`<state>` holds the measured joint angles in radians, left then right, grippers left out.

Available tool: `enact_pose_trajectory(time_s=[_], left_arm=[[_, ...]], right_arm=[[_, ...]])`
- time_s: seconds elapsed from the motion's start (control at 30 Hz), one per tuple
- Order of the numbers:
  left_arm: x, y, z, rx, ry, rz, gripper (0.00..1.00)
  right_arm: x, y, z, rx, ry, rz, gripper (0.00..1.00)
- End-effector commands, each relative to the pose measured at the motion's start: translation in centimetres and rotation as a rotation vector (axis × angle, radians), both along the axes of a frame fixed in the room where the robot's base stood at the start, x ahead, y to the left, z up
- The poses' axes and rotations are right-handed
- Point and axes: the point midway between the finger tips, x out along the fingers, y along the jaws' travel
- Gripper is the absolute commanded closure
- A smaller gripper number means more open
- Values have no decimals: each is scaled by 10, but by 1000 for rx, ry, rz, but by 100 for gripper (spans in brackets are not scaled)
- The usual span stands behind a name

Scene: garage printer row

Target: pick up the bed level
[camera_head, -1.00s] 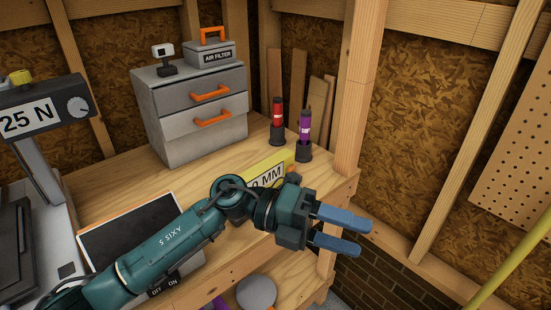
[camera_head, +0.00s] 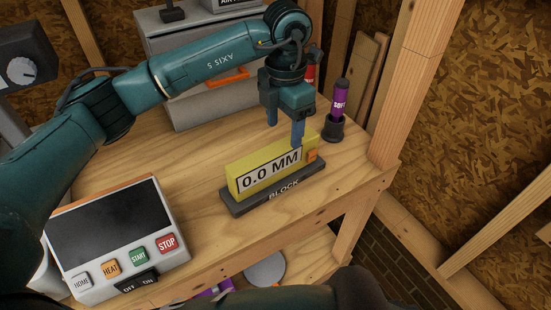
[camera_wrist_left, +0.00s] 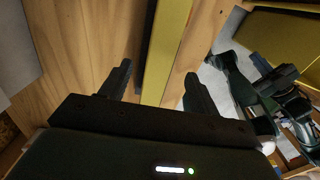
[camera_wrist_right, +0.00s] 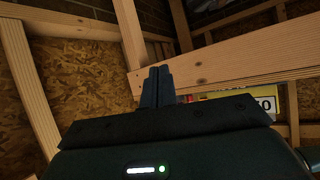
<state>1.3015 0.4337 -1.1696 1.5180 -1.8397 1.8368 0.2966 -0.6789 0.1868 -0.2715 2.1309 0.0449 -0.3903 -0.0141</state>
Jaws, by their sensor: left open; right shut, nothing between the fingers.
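The bed level appears to be the yellow bar (camera_head: 240,182) marked "0.0 MM". It stands on a dark base (camera_head: 236,208) marked "BLOCK" on the workbench. My left gripper (camera_head: 285,128) is open and points down over the bar's right end. One finger shows in front of the bar's upper edge, the other behind it. In the left wrist view the yellow bar (camera_wrist_left: 168,55) runs between the two fingers (camera_wrist_left: 157,88); contact cannot be told. My right gripper (camera_wrist_right: 158,86) is shut and empty near wooden beams, away from the bar.
A control panel (camera_head: 118,215) with buttons stands at the bench's left front. A purple marker (camera_head: 339,98) in a black holder stands right of the bar. A grey drawer unit (camera_head: 195,98) is behind. A wooden post (camera_head: 405,80) rises at the bench's right corner.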

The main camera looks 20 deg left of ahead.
Motion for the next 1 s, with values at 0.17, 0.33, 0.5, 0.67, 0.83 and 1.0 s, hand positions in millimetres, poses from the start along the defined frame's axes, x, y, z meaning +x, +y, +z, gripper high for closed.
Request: enact_pose_trajectory(time_s=[0.17, 0.33, 0.5, 0.67, 0.83, 1.0], left_arm=[[0, 0, -21, -1, 1, -1, 38], [0, -1, -33, -2, 3, -2, 38], [1, -2, -60, -2, 3, -1, 38], [2, -2, -74, -3, 0, -3, 38], [2, -2, -76, -2, -1, -3, 38], [2, -2, -76, -2, -1, -2, 47]], right_arm=[[0, 0, 2, -3, 0, -3, 100], [2, -2, 5, -10, -2, -5, 100], [3, -4, 9, -20, 0, -7, 100], [2, -7, 4, -28, 10, -12, 100], [3, -8, 4, -29, 10, -13, 100], [3, -7, 5, -27, 9, -12, 100]])
